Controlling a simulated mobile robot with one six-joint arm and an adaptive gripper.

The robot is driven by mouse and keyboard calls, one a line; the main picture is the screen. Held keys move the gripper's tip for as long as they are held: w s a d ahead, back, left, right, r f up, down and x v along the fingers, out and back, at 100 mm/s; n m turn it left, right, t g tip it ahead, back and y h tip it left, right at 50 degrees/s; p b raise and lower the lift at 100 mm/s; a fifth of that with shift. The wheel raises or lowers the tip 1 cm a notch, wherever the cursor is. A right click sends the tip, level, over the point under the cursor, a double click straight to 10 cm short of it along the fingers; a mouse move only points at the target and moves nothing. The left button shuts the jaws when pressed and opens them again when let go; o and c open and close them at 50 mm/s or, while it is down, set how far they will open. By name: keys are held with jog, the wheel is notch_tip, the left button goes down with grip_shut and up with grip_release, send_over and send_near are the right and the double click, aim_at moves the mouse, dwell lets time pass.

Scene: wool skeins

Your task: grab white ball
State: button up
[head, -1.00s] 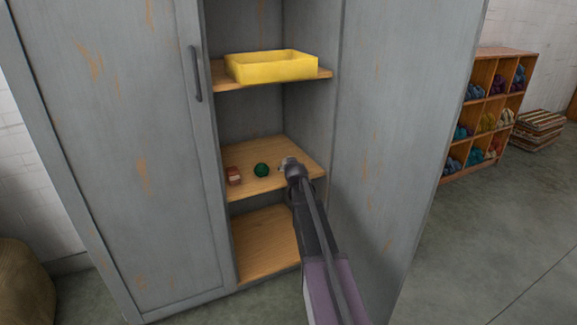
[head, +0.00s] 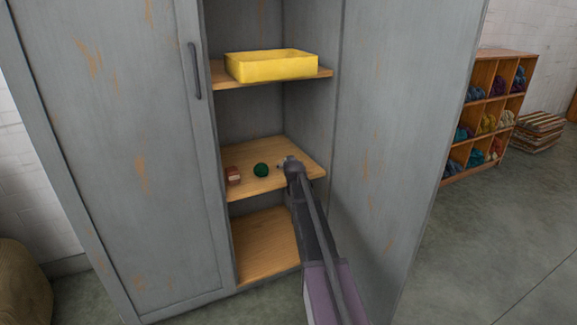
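My gripper (head: 287,163) is at the right part of the middle shelf (head: 262,184), inside the open grey cabinet. It is small in the head view and seen from behind along my arm, so whether its fingers are open or shut does not show. No white ball can be made out; the gripper and arm cover that part of the shelf. A dark green ball (head: 261,170) lies on the shelf just left of the gripper, apart from it.
A small red and pale box (head: 233,175) sits left of the green ball. A yellow bin (head: 272,66) stands on the shelf above. The cabinet walls (head: 352,150) flank the opening. A wooden cubby (head: 491,110) with coloured skeins stands far right, beside stacked cloths (head: 539,131).

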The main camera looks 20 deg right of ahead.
dwell(0.3)
jog(key=c, duration=0.9)
jog(key=shift+r, duration=0.15)
notch_tip(320, 180, up, 3)
jog(key=p, duration=0.3)
jog(key=shift+r, duration=0.15)
jog(key=shift+s+a+r+p, duration=0.1)
jog(key=shift+s+r+p, duration=0.15)
jog(key=shift+p, duration=0.25)
jog(key=s+a, duration=0.1)
jog(key=s, duration=0.4)
jog(key=s+a, duration=0.1)
jog(key=s, duration=0.4)
jog(key=s+a+r+p, duration=0.1)
jog(key=s+a, duration=0.1)
jog(key=s, duration=0.3)
jog(key=shift+a, duration=0.1)
